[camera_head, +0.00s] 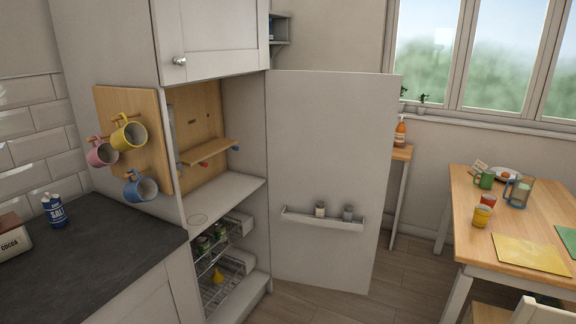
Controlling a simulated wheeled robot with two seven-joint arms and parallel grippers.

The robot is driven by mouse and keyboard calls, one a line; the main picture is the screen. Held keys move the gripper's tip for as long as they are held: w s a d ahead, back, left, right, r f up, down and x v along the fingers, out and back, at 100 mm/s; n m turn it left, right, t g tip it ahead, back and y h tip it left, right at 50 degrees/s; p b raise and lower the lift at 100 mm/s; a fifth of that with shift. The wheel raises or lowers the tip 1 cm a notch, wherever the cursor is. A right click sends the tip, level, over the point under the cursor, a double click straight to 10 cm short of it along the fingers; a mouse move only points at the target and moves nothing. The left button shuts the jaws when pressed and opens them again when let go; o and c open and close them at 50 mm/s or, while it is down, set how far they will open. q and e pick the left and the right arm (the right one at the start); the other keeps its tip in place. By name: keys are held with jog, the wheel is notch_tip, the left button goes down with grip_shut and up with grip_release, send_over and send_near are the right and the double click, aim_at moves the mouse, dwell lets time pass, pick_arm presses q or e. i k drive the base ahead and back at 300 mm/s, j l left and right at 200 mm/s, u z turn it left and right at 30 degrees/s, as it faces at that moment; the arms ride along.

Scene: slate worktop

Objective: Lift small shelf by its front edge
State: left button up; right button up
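The small shelf (212,149) is a light wooden board inside the open tall cabinet, at the left of the middle in the head view. Its front edge faces the open cabinet front, with empty space below it. Small blue and red parts show just under or beside it; I cannot tell what they are. The shelf looks slightly slanted in the picture, but I cannot tell whether it is really tilted. Neither of my grippers shows in this view.
The white cabinet door (325,150) stands wide open to the right, with two small jars on its rack. A wooden board (105,100) with several mugs hangs left of the opening. The cabinet floor (228,200) below the shelf looks clear. Wire baskets (215,291) sit lower.

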aim_at(192, 157)
jog(key=i+u, duration=0.2)
jog(key=i, duration=0.25)
jog(key=i+l+u, duration=0.15)
jog(key=i, duration=0.25)
jog(key=i+l+u, duration=0.2)
jog(key=i, duration=0.25)
jog(key=i+l+u, duration=0.25)
jog(key=i+u, duration=0.15)
jog(key=i, duration=0.2)
jog(key=i+l+u, duration=0.75)
jog(key=i+l, duration=0.2)
jog(key=i, duration=0.05)
